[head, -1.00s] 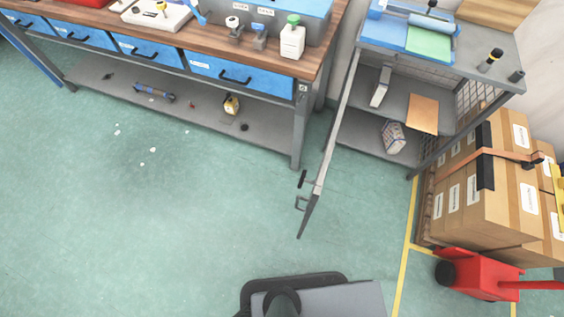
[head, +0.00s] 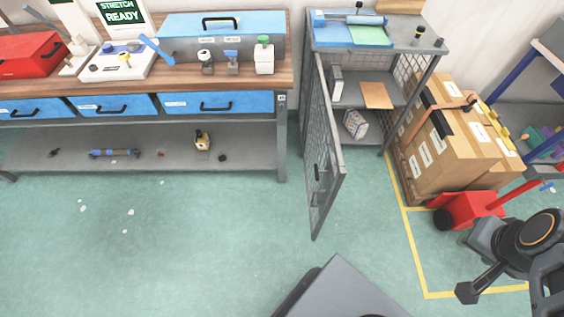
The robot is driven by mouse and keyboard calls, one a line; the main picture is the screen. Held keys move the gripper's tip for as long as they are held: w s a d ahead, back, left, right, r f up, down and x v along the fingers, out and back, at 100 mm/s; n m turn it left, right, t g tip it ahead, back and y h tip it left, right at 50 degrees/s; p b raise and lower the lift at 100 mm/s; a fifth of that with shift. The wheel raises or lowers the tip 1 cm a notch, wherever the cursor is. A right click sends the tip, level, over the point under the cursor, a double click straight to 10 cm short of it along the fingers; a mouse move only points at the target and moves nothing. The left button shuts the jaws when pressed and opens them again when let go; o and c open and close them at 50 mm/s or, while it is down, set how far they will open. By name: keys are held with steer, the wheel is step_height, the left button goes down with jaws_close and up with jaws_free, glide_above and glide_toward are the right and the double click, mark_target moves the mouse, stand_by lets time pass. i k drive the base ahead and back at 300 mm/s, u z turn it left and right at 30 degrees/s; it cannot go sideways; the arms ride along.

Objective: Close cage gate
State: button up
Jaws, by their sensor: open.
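The cage gate (head: 322,165) is a grey mesh door in a metal frame. It stands swung outward from the left front edge of the grey cage (head: 389,150), its free edge towards me. A dark handle shows partway along it. The cage front is open. My gripper (head: 508,294) is at the lower right, open and empty, partly cut off by the picture edge. It is well to the right of the gate and not touching it.
A workbench (head: 287,85) with blue drawers stands left of the gate. Strapped cardboard boxes (head: 440,150) and a red pallet jack (head: 468,210) stand right of the cage. Inside the cage are a clipboard (head: 376,95) and small items. The floor before the gate is clear.

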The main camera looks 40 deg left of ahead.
mark_target(330, 183)
steer(key=u, duration=1.45)
steer(key=i, duration=0.5)
steer(key=k, duration=0.5)
steer(key=u, duration=0.8)
steer(key=i, duration=0.4)
steer(key=u, duration=1)
